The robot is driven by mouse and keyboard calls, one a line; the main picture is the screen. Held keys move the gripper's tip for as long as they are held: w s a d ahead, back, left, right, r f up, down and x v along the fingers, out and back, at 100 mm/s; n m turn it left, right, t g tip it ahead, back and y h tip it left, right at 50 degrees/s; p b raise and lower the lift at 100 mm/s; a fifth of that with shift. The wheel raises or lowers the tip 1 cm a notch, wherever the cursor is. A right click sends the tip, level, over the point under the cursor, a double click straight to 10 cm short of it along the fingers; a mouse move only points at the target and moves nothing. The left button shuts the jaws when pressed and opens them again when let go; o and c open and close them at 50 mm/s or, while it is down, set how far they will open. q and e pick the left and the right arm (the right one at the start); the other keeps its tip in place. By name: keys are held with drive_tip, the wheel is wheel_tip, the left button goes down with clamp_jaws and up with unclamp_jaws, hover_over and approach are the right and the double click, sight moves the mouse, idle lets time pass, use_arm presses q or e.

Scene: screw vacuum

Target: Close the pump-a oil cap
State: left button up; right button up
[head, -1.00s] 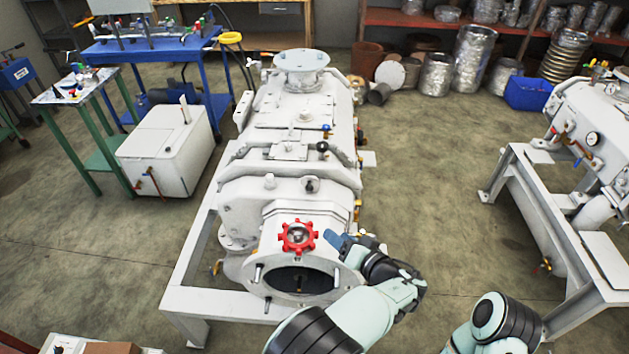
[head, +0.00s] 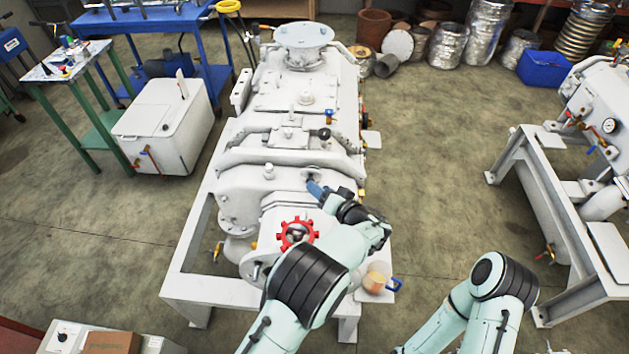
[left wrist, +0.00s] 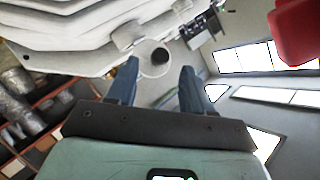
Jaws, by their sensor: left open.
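Pump-a, a large white machine (head: 285,95), stands in the middle of the head view. A small round fitting on its upper face, apparently the oil cap or its port, is beside my left gripper (head: 316,188) and partly hidden by it in the head view. In the left wrist view this pale round fitting with a dark centre (left wrist: 153,62) shows just beyond and between the spread fingertips (left wrist: 160,68). The left gripper is open, with nothing held. I cannot tell whether it touches the fitting. My right arm is at the lower right; its gripper is out of view.
A red handwheel (head: 297,234) sits in front of the left gripper, near my left arm. A second machine (head: 596,110) is at right. Open floor (head: 440,160) lies between the machines.

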use_arm(q)
drive_tip(key=shift+p+x, duration=0.45)
drive_tip(key=shift+x, duration=1.5)
use_arm(e)
drive_tip(key=shift+w+r, duration=0.45)
drive_tip(key=shift+r, duration=0.3)
